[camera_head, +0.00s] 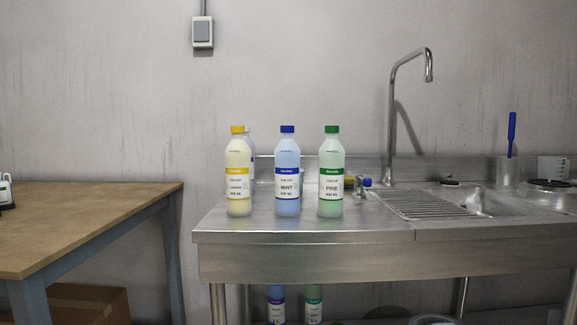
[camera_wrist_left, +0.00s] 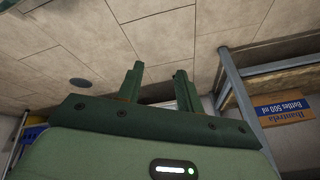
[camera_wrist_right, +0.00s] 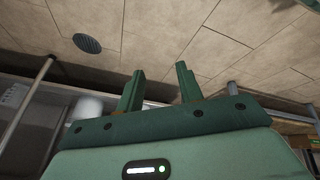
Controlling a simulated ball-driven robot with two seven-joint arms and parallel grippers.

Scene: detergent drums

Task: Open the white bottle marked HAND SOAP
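No label reading HAND SOAP can be read in any view. A mostly hidden bottle (camera_head: 250,150) stands behind the yellow-capped bottle (camera_head: 239,182) on the steel counter; its label is covered. The yellow-capped bottle, a blue-capped bottle marked MINT (camera_head: 287,178) and a green-capped bottle marked PINE (camera_head: 331,180) stand upright in a row, caps on. My left gripper (camera_wrist_left: 159,70) is open and empty in the left wrist view. My right gripper (camera_wrist_right: 160,69) is open and empty in the right wrist view. Neither gripper shows in the head view.
The steel counter (camera_head: 310,237) has a drainer and sink with a tall tap (camera_head: 393,120) at right. A wooden table (camera_head: 90,215) stands left, with a cut-off white item (camera_head: 5,190) at its edge.

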